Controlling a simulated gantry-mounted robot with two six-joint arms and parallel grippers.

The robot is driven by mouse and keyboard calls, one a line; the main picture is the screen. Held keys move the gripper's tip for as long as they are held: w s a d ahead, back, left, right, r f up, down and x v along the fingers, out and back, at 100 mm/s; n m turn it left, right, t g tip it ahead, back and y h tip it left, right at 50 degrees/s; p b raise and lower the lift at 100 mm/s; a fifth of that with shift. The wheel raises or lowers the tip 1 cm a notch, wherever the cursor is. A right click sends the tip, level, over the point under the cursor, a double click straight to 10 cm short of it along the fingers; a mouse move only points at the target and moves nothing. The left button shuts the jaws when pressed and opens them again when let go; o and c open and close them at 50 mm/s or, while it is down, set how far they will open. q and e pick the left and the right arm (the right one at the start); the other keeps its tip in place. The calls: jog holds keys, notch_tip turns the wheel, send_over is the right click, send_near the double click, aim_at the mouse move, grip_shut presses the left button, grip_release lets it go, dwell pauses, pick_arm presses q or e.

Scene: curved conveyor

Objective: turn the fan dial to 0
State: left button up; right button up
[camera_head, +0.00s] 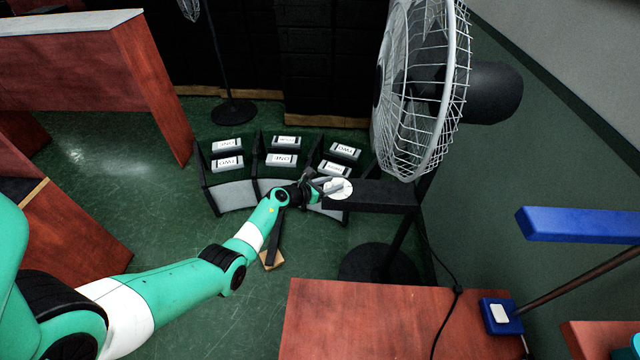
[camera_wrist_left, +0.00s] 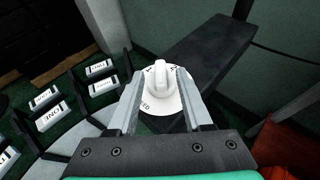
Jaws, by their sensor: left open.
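The fan (camera_head: 420,90) stands on a round black base at the right of the middle in the head view. Its white round dial (camera_head: 341,188) sits at the left end of a dark horizontal box (camera_head: 385,195). In the left wrist view the dial's raised white knob (camera_wrist_left: 157,74) lies between the two fingers of my open left gripper (camera_wrist_left: 157,82). Black marks show on the dial's plate, partly hidden by the fingers. I cannot tell whether the fingers touch the knob. The left gripper also shows at the dial in the head view (camera_head: 325,187). My right gripper is not seen.
A curved conveyor (camera_head: 237,195) with several labelled white boxes lies behind and left of the dial. A reddish table (camera_head: 375,320) stands in front, with a cable near it. A blue bar (camera_head: 575,225) is at the right. A second fan stands at the back.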

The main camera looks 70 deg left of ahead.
pick_arm(q)
jog(key=p+v, duration=0.5)
jog(key=v, duration=0.4)
jog(key=shift+s, duration=0.25)
jog(key=shift+r, duration=0.2)
